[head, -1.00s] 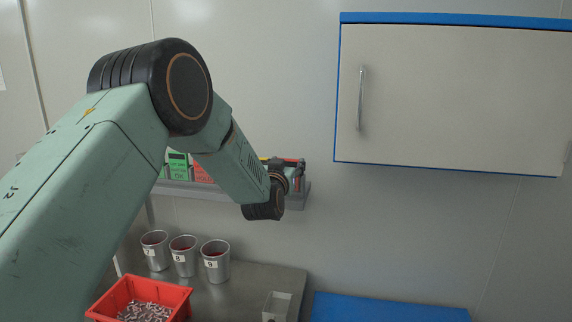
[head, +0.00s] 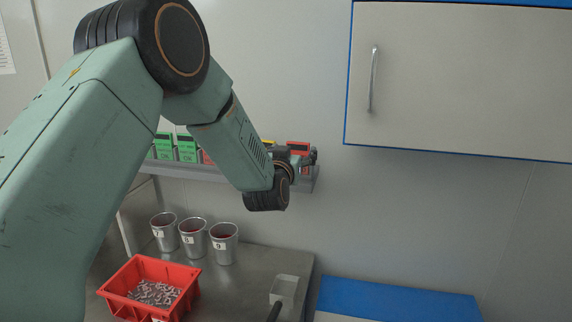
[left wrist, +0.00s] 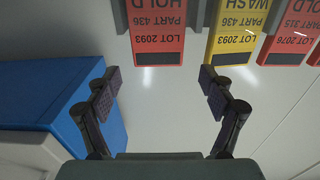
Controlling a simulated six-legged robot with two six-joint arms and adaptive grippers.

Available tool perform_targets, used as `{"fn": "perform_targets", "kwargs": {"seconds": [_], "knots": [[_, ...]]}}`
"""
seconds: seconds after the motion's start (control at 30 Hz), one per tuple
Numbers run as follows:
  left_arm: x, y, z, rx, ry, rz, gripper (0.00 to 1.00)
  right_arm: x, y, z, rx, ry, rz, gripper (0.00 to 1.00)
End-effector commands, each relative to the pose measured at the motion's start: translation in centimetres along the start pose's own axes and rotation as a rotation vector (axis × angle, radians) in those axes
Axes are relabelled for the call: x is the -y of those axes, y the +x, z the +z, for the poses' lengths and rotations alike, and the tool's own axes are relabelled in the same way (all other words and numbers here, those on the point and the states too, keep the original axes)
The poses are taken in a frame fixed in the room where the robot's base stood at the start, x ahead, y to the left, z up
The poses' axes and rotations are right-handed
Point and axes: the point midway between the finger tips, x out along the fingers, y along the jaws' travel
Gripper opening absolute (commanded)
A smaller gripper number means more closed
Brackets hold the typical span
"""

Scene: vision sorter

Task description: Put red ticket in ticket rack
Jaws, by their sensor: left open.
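Red tickets marked HOLD hang in the left wrist view. One red ticket (left wrist: 157,35) is straight ahead of my gripper, with a yellow ticket (left wrist: 236,35) right of it and another red ticket (left wrist: 289,35) further right. In the head view a red ticket (head: 298,147) shows by the right end of a grey wall rail (head: 185,172) that carries the tickets. I cannot tell which holder is the ticket rack. My left gripper (left wrist: 158,85) is open and empty, its fingers apart and short of the tickets. My arm hides the rail's middle. My right gripper is out of view.
Green tickets (head: 187,148) stand on the rail's left. Below are several numbered metal cups (head: 224,245), a red bin (head: 130,281) of small parts and a small grey holder (head: 285,287) on the bench. A wall cabinet (head: 460,80) hangs at right.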

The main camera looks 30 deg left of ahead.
Motion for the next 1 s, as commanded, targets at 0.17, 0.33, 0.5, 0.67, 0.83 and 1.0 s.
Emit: {"fn": "perform_targets", "kwargs": {"seconds": [0.17,0.33,0.5,0.67,0.83,1.0], "knots": [[0.0,-2.8,0.1,0.001,0.0,0.0,0.82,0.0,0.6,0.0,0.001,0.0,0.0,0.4],[0.0,-5.4,0.1,0.0,0.001,0.001,0.82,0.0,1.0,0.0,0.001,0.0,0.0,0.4],[0.0,-7.3,0.1,0.0,0.001,0.0,0.82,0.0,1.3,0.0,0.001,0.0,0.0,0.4],[0.0,-8.1,0.0,-0.001,0.001,0.0,0.82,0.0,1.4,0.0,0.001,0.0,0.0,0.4],[0.0,-8.2,0.0,-0.001,0.001,0.0,0.82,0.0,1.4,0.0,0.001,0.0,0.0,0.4],[0.0,-8.2,0.0,-0.001,0.001,0.0,0.82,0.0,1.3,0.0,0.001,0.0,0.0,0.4]]}}
